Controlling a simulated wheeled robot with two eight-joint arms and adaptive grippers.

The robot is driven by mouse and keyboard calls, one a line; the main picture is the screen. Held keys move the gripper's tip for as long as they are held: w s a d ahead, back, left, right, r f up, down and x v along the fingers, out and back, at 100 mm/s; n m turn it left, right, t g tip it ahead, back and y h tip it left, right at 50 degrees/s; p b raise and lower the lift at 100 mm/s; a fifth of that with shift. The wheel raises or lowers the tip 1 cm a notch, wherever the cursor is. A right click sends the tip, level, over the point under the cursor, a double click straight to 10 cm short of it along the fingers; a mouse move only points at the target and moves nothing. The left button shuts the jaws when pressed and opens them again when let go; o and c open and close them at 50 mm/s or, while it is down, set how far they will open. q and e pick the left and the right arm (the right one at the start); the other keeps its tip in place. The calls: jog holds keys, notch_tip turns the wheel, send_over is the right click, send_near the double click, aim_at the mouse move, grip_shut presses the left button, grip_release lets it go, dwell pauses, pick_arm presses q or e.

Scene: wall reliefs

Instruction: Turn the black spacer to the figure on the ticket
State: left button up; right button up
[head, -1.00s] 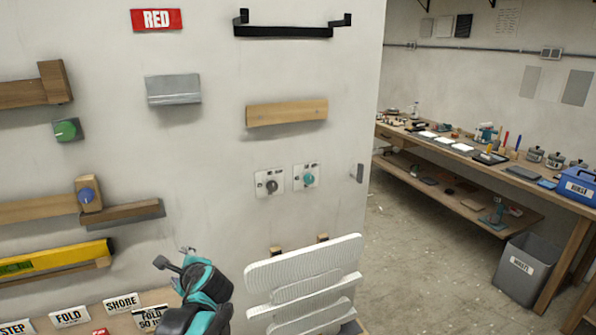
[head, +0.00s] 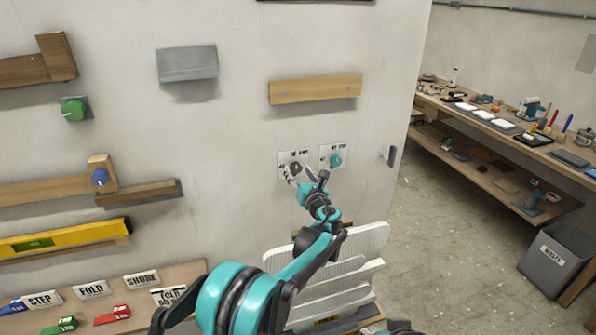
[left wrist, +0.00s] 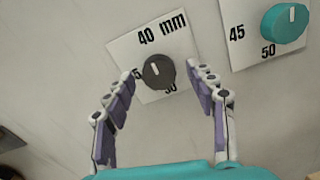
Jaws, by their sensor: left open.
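The black spacer (head: 295,168) is a round knob on a white plate on the wall. In the left wrist view the black knob (left wrist: 158,73) shows a white mark pointing up toward "40 mm"; "45" is at its left and "50" below, both partly covered. My left gripper (left wrist: 160,78) is open, its fingers on either side of the knob with gaps visible; I cannot tell whether the tips reach around it. In the head view the left gripper (head: 303,174) covers part of the plate.
A teal knob (head: 335,160) on a similar plate is close at the right. A wooden rail (head: 315,89) is above, and a white slatted piece (head: 355,265) below. A green knob (head: 74,110) and a blue knob (head: 99,177) are farther left.

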pick_arm(q)
jog(key=shift+x, duration=1)
jog(key=shift+r, duration=0.1)
jog(key=c, duration=1.2)
jog(key=shift+o, duration=0.2)
